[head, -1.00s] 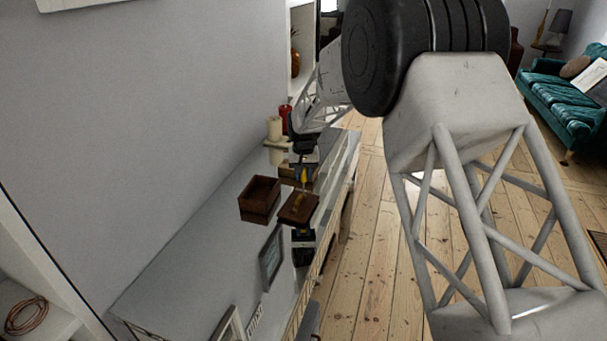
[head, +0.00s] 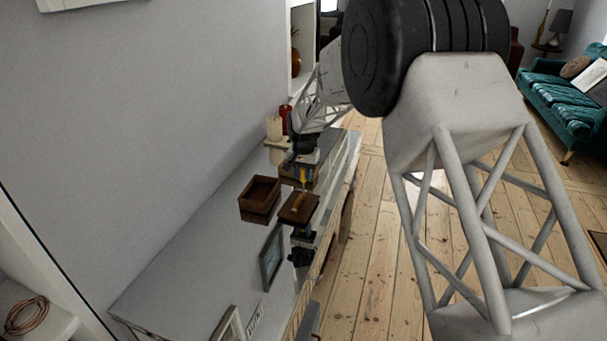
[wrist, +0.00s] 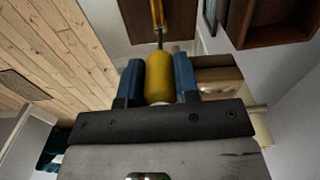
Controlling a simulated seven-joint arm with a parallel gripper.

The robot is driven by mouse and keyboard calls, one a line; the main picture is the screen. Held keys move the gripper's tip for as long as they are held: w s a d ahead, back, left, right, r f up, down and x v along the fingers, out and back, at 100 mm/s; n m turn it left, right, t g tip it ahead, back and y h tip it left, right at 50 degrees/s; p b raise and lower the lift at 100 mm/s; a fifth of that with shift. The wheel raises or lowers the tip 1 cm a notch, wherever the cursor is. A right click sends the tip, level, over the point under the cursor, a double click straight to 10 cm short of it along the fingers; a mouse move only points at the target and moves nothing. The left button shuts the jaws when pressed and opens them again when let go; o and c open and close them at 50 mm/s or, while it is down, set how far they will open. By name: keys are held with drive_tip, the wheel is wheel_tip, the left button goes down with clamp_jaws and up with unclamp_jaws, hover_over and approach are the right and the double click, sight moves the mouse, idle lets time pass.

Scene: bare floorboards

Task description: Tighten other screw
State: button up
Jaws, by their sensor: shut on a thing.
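My gripper (wrist: 158,72) is shut on a screwdriver with a yellow handle (wrist: 159,76), held between its blue fingers in the wrist view. The thin dark shaft points at a narrow brass-coloured piece (wrist: 157,14) on dark wood. Whether the tip touches a screw is too small to tell. In the head view the yellow handle (head: 303,176) shows just behind a dark wooden panel (head: 299,208), which carries the brass-coloured piece (head: 297,203). An open dark wooden box (head: 260,195) is just left of the panel. No screw can be made out.
The box and panel are over a long glossy sideboard (head: 200,270) against the grey wall. Candles (head: 274,128) stand behind, and a picture frame (head: 271,257) stands nearer. Bare floorboards (head: 365,250) lie to the right. A teal sofa (head: 555,100) is far right.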

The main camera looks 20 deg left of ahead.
drive_tip(key=shift+f+m, duration=0.15)
drive_tip(key=shift+m, duration=1.45)
drive_tip(key=shift+m, duration=2)
drive_tip(key=shift+m, duration=2)
drive_tip(key=shift+r, duration=0.55)
